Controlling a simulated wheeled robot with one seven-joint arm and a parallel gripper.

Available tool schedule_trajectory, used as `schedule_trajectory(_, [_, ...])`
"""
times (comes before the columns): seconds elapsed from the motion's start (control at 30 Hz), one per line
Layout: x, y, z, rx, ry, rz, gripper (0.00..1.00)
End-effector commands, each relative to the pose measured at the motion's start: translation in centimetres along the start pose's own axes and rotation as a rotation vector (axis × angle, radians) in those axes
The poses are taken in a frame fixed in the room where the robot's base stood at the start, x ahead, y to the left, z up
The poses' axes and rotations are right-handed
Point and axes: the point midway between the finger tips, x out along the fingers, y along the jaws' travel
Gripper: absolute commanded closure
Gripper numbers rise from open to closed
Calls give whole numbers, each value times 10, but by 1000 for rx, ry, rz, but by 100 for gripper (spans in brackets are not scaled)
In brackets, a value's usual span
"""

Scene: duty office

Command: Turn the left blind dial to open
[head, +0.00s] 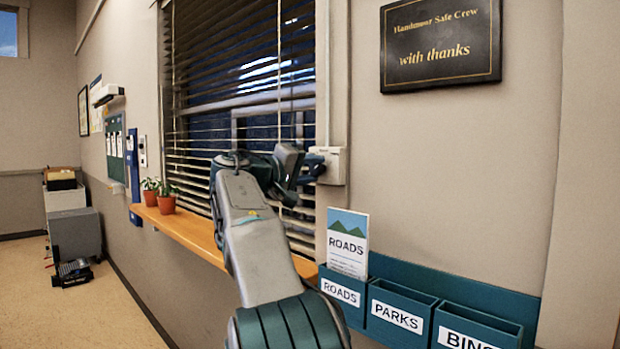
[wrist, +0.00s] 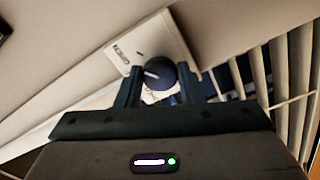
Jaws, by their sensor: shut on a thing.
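A dark round dial (wrist: 160,73) with a short white pointer mark sits on a pale wall box (wrist: 168,40), between my gripper's fingers (wrist: 160,82) in the wrist view. My gripper is shut on it. The mark slants to the picture's left and slightly up, towards small lettering too blurred to read surely. In the head view the box (head: 336,165) is at the right edge of the window, and my gripper (head: 312,168) reaches it from the left, hiding the dial. The blind (head: 250,50) has slats with gaps, and dark glass shows between them.
A wooden sill (head: 188,232) with two potted plants (head: 166,198) runs below the blind. Teal leaflet bins (head: 400,313) and a ROADS leaflet (head: 347,243) are below the box. A dark plaque (head: 440,44) hangs at upper right. The floor at left is mostly clear.

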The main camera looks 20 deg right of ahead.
Motion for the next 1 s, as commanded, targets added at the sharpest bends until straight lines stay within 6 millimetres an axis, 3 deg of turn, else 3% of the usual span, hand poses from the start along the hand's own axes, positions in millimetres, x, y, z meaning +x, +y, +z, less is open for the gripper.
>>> schedule_trajectory(0.77, [0, -2, 1, 103, -3, -2, 88])
schedule_trajectory(0.8, [0, -2, 1, 103, -3, -2, 60])
schedule_trajectory(0.87, [0, -1, 0, 103, -3, -2, 44])
schedule_trajectory(1.0, [0, -1, 0, 102, -2, -2, 44])
